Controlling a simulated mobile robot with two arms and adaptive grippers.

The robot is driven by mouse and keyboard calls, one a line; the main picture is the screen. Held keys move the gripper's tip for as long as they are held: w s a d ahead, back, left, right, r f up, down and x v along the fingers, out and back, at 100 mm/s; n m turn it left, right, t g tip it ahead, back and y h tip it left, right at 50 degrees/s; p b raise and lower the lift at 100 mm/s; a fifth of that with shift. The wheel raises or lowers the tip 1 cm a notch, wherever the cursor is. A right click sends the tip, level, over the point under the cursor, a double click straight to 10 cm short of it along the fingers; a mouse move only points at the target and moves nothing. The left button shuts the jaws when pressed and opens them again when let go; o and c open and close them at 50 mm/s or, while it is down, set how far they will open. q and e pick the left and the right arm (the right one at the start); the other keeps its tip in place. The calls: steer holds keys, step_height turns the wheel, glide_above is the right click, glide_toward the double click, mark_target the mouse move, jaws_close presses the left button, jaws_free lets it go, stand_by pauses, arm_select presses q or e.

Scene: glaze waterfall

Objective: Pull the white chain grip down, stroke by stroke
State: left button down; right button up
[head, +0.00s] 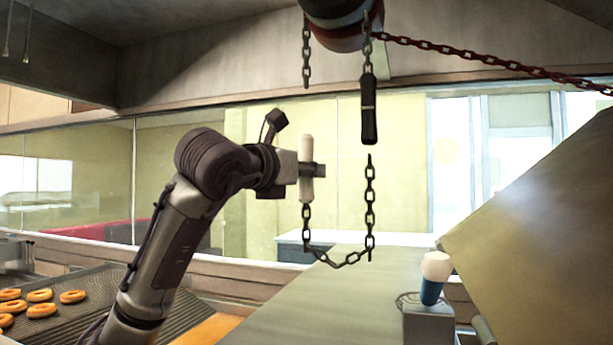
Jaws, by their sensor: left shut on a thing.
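The white chain grip (306,152) hangs upright in the middle of the head view. My left gripper (312,170) is shut on it, with one finger showing to its right. A dark chain (369,205) loops from below the white grip and up to a black chain grip (369,110) on the right. The black grip hangs higher than the white one. Both chain strands rise to a dark, round hoist body (342,22) at the top. The chain right above the white grip is hard to see. My right gripper is not in view.
A large slanted panel (545,220) fills the right side. A blue and white object (434,278) stands on a grey block. Several ring doughnuts (41,310) lie on a dark rack at lower left.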

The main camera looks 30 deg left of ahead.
arm_select(q)
step_height(320, 180, up, 10)
steer(key=p, duration=0.7)
steer(key=shift+s, duration=0.1)
steer(key=c, duration=0.7)
jaws_free()
steer(key=shift+f, duration=0.1)
